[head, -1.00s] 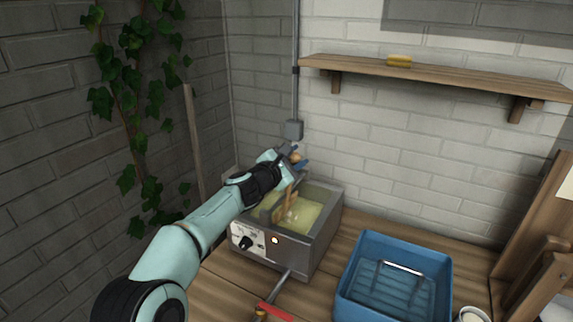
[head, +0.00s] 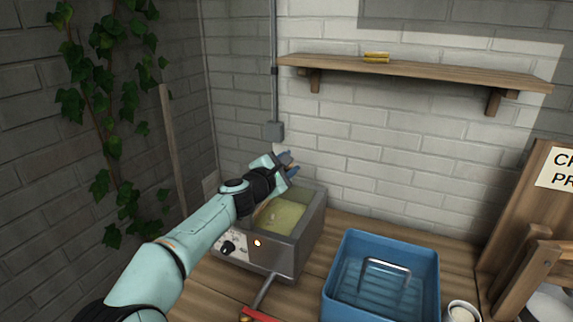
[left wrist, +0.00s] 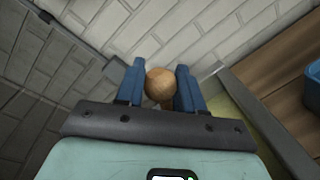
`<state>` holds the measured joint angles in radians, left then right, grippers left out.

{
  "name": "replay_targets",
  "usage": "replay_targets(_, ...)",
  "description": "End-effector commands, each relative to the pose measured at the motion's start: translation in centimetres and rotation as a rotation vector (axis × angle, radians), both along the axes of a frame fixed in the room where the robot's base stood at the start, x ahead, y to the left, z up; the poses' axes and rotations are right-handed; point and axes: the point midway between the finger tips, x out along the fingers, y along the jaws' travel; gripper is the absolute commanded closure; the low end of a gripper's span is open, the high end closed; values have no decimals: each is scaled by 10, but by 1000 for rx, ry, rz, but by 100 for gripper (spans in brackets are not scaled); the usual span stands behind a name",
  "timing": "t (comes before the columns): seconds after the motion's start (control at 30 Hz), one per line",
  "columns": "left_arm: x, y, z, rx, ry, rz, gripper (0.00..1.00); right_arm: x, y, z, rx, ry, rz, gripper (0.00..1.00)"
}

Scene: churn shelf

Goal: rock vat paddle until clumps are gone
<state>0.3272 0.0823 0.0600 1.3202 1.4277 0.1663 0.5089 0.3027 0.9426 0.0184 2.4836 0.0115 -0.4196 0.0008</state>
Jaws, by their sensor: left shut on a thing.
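The metal vat (head: 283,263) stands on the wooden table against the wall, holding pale yellow-green liquid (head: 283,216). The resolution is too low to tell whether clumps float in it. My left gripper (head: 289,164) is above the vat's back part. In the left wrist view its two blue fingers are shut on the round wooden knob (left wrist: 159,83) of the paddle. The paddle's lower part is mostly hidden behind my arm in the head view. My right gripper is not in view.
A blue tub (head: 333,290) stands right of the vat, with a white cup (head: 462,312) beside it. A wooden shelf (head: 430,72) is on the wall. A wooden stand with a sign (head: 555,170) is at right.

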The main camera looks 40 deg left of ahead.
Motion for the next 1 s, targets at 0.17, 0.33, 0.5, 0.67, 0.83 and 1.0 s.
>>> replay_targets(0.17,1,-1,-1,-3,1,-5,40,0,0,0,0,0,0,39)
replay_targets(0.33,0,-1,-1,-1,1,-3,40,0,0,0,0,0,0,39)
replay_targets(0.5,-2,-1,0,-1,0,-1,40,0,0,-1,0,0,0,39)
replay_targets(0.67,-19,-3,1,0,-1,-1,40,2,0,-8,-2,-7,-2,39)
replay_targets(0.83,-54,-8,4,1,-1,0,40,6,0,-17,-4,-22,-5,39)
replay_targets(1.0,-91,-13,8,0,-2,-1,40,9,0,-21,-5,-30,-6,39)
